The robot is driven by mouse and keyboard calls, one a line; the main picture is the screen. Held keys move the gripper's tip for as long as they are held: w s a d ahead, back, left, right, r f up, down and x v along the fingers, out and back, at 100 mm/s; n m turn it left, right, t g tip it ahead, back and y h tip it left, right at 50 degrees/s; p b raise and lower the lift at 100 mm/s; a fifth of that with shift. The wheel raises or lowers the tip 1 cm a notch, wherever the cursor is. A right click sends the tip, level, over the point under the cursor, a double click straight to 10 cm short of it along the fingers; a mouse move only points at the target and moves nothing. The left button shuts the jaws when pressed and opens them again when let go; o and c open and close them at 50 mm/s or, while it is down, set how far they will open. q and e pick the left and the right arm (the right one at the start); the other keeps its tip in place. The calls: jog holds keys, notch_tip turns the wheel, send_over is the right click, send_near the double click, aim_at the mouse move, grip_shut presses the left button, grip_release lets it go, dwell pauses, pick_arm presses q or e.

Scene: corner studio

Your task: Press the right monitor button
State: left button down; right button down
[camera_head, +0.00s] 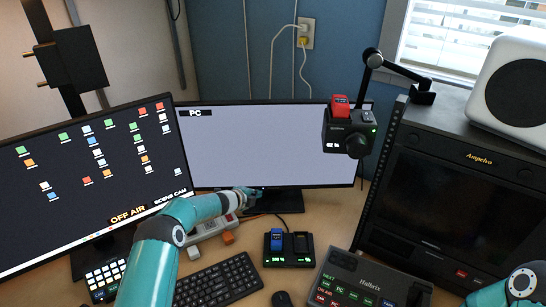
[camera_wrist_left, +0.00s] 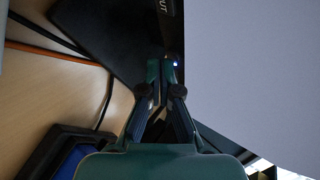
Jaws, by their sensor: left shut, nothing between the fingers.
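The right monitor (camera_head: 270,145) shows a pale grey screen with a "PC" label. It fills the right side of the left wrist view (camera_wrist_left: 250,70). My left gripper (camera_head: 250,191) is shut and empty at the monitor's lower edge. In the left wrist view its fingertips (camera_wrist_left: 165,62) are at the dark bezel, beside a small bluish-white light (camera_wrist_left: 176,64). Lettering ending in "PUT" is on the bezel above them. The button itself is not clearly visible, and I cannot tell whether the fingertips touch it. My right arm shows at the lower right; its gripper is out of view.
The left monitor (camera_head: 95,170) stands close to my left arm. A charging dock (camera_head: 289,259) with a blue battery, a keyboard (camera_head: 218,279) and a switcher panel (camera_head: 365,283) are in front.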

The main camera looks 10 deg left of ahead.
pick_arm(q)
jog(key=shift+w+a+p, duration=0.1)
jog(key=shift+w+p, duration=0.15)
jog(key=shift+p, duration=0.15)
dwell(0.7)
jog(key=shift+s+f+b, duration=0.1)
jog(key=shift+s+b, duration=0.1)
jog(key=shift+b, duration=0.5)
jog(key=shift+s+b, duration=0.25)
jog(key=shift+b, duration=0.2)
jog(key=shift+s+d, duration=0.2)
